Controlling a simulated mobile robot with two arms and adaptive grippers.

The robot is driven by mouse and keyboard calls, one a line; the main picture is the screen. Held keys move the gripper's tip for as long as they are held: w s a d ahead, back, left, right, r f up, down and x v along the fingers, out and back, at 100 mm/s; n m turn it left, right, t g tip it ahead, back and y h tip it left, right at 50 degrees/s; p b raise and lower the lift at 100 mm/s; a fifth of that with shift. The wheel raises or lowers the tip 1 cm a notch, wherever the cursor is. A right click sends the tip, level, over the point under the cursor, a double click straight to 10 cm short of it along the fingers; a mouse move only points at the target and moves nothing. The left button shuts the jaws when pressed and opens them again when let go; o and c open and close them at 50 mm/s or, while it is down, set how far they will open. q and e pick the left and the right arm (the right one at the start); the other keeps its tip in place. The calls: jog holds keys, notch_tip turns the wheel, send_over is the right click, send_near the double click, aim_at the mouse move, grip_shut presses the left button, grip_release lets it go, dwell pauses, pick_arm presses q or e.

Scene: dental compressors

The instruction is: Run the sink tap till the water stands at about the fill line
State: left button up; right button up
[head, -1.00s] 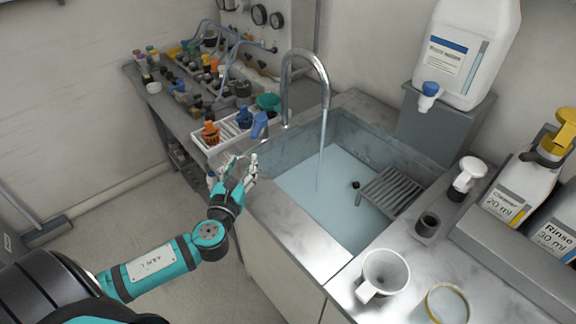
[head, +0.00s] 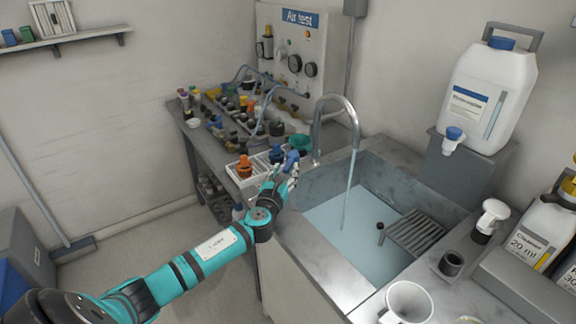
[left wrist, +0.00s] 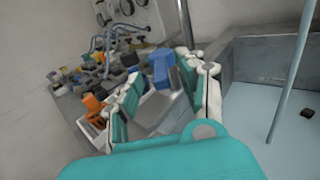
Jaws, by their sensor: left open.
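The sink (head: 318,183) holds a pool of pale blue water (head: 350,235). A thin stream (head: 348,200) falls into it from the curved metal tap (head: 335,98). The blue tap lever (head: 292,159) stands at the sink's left rim. My left gripper (head: 285,181) is open just at the lever. In the left wrist view the lever (left wrist: 161,68) shows between and beyond the spread fingers (left wrist: 168,92); I cannot tell if they touch it. A faint marking (left wrist: 272,79) shows on the sink's inner wall, above the water, too small to read. My right gripper is not in view.
A drain rack (head: 418,232) lies at the sink's right. A large white canister (head: 490,95) is behind. A cluttered bench (head: 195,135) adjoins at left.

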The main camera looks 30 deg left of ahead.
aim_at(291, 161)
pick_arm(q)
jog(key=shift+x, duration=1.2)
jog(key=shift+w, duration=0.3)
jog(key=shift+w+a, duration=0.15)
jog(key=shift+w, duration=0.05)
jog(key=c, duration=0.8)
grip_shut()
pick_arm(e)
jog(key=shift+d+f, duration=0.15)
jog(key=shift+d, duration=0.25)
